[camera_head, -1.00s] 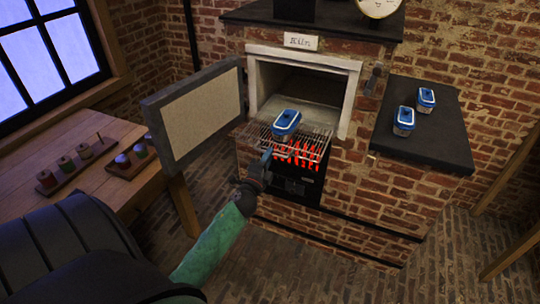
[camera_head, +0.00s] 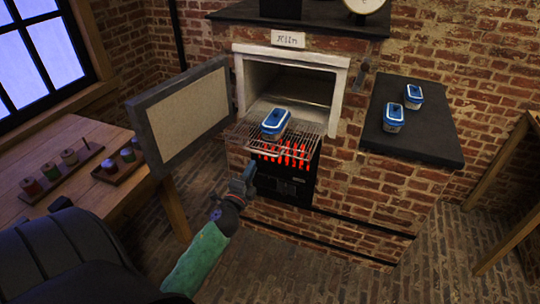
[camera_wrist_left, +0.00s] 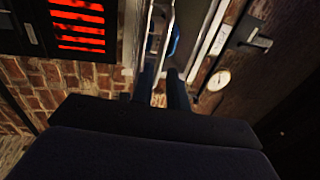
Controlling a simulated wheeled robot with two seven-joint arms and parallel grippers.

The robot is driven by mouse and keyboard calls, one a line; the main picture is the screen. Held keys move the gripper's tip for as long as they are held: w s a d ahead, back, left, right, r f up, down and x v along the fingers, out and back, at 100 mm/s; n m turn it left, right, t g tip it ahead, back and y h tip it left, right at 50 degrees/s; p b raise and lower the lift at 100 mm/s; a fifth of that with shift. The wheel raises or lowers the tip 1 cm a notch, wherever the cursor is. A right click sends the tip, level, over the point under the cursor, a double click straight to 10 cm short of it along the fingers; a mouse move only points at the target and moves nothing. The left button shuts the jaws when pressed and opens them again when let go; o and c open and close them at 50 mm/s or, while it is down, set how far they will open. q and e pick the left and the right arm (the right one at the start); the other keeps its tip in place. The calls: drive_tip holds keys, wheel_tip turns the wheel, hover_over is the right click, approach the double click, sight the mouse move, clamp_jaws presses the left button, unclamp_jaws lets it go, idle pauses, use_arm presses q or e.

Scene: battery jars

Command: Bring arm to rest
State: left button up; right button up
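My left gripper (camera_head: 243,178) is in front of the kiln, below the wire rack, and apart from the jar on it. In the left wrist view its two dark fingers (camera_wrist_left: 162,88) stand apart with bricks showing between them, so it is open and empty. A jar with a blue lid (camera_head: 275,122) sits upright on the wire rack (camera_head: 312,131) at the kiln mouth. My right gripper is not in view.
The kiln (camera_head: 290,57) has its door (camera_head: 188,118) swung open to the left, with red glowing coals (camera_head: 285,155) under the rack. Two more blue-lidded jars (camera_head: 393,117) (camera_head: 413,96) stand on the dark side slab (camera_head: 440,140). A wooden table (camera_head: 85,185) with small spools and balls is at left.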

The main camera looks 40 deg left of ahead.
use_arm(q)
drive_tip(key=s+a+f+n+g+y, duration=0.2)
drive_tip(key=a+f+n+g+y, duration=0.25)
drive_tip(key=f+n+g, duration=0.35)
drive_tip(key=s+d+f+n+g+h, duration=0.1)
drive_tip(key=s+d+f+n, duration=0.15)
drive_tip(key=f, duration=0.35)
drive_tip(key=s+d+f+n+g+h, duration=0.1)
drive_tip(key=d+f+n+g+h, duration=0.15)
drive_tip(key=f, duration=0.25)
drive_tip(key=s+d+f+g+h, duration=0.2)
drive_tip(key=s+d+f, duration=0.4)
drive_tip(key=d, duration=0.3)
drive_tip(key=s+d+f+g+h, duration=0.2)
drive_tip(key=s+d+f, duration=0.4)
drive_tip(key=s+d, duration=0.2)
drive_tip(key=s+d+f+g+h, duration=0.2)
drive_tip(key=s+d+f, duration=0.5)
drive_tip(key=d, duration=0.4)
drive_tip(key=shift+s+d+g+h, duration=0.25)
drive_tip(key=shift+d+g+h, duration=0.05)
drive_tip(key=shift+d+g, duration=0.1)
